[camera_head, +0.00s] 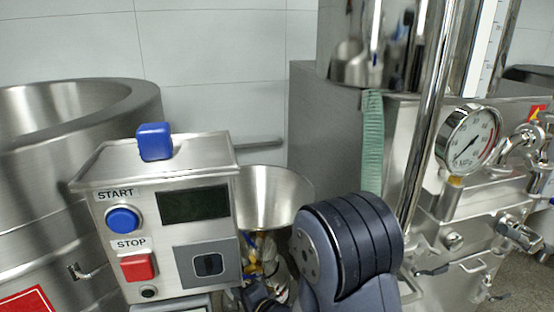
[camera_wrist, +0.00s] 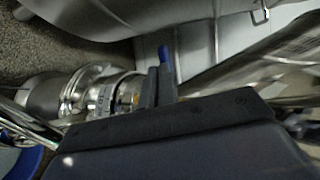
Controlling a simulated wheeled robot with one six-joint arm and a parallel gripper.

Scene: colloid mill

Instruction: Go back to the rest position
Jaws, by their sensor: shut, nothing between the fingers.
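My gripper (camera_wrist: 157,78) shows in the wrist view as two dark fingers, close together and empty, with a blue part just beyond their tips. Steel pipework and clamps (camera_wrist: 95,92) lie behind and to the left of the fingers, apparently apart from them. In the head view, my dark arm joint fills the lower middle, to the right of the control box (camera_head: 160,220). The gripper's fingers cannot be made out there.
The control box carries a blue START button (camera_head: 123,220), a red STOP button (camera_head: 138,267) and a blue block (camera_head: 155,142) on top. A steel funnel (camera_head: 274,192) stands behind it. A large steel vessel (camera_head: 145,100) is left; a pressure gauge (camera_head: 470,138) and valves crowd the right.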

